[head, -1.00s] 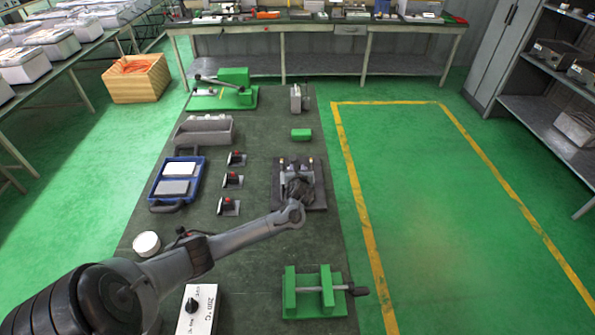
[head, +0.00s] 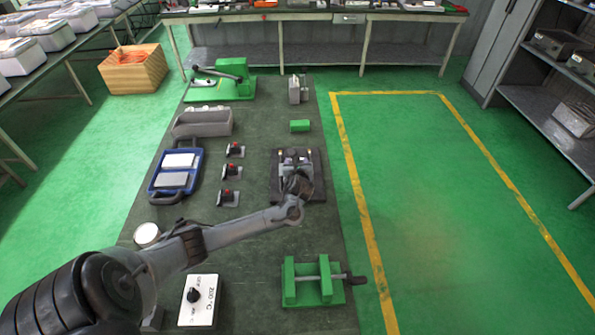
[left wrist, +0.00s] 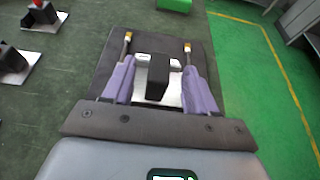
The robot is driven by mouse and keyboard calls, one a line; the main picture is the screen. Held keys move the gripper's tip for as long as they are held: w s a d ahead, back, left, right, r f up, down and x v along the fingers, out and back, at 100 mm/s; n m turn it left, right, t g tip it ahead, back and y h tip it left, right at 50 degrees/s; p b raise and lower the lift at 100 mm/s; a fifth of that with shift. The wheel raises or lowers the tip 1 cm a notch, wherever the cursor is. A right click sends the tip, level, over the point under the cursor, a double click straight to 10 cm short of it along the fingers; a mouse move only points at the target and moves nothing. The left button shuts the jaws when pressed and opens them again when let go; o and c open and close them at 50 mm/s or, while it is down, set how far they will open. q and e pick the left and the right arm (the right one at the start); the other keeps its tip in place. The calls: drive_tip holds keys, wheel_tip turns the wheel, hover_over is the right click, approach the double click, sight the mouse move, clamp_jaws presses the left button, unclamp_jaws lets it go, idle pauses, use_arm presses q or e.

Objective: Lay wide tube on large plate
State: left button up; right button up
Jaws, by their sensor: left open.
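My left gripper (head: 297,172) reaches over a dark square plate (head: 317,192) on the bench, which may be the large plate. In the left wrist view the gripper (left wrist: 159,68) is open, its purple fingers apart. Between them a black block (left wrist: 155,78) sits on a silver piece (left wrist: 143,86) on the plate (left wrist: 198,58); I cannot tell whether the fingers touch anything. Two brass-tipped posts (left wrist: 187,47) show beyond the fingertips. I cannot make out a wide tube for certain; the arm hides part of the plate. My right gripper is not in view.
A green vise (head: 305,290), a dial box (head: 200,300), a white round piece (head: 146,234) and a blue case (head: 176,174) share the bench. Several red-topped switches (head: 229,172) stand left of the plate, with a green block (head: 300,126) beyond it. Floor right of the bench is clear.

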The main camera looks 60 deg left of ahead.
use_arm(q)
drive_tip(key=p+v, duration=0.3)
drive_tip(key=v, duration=0.6)
drive_tip(key=shift+d, duration=0.15)
drive_tip(key=shift+s+r, duration=0.1)
drive_tip(key=shift+r, duration=0.05)
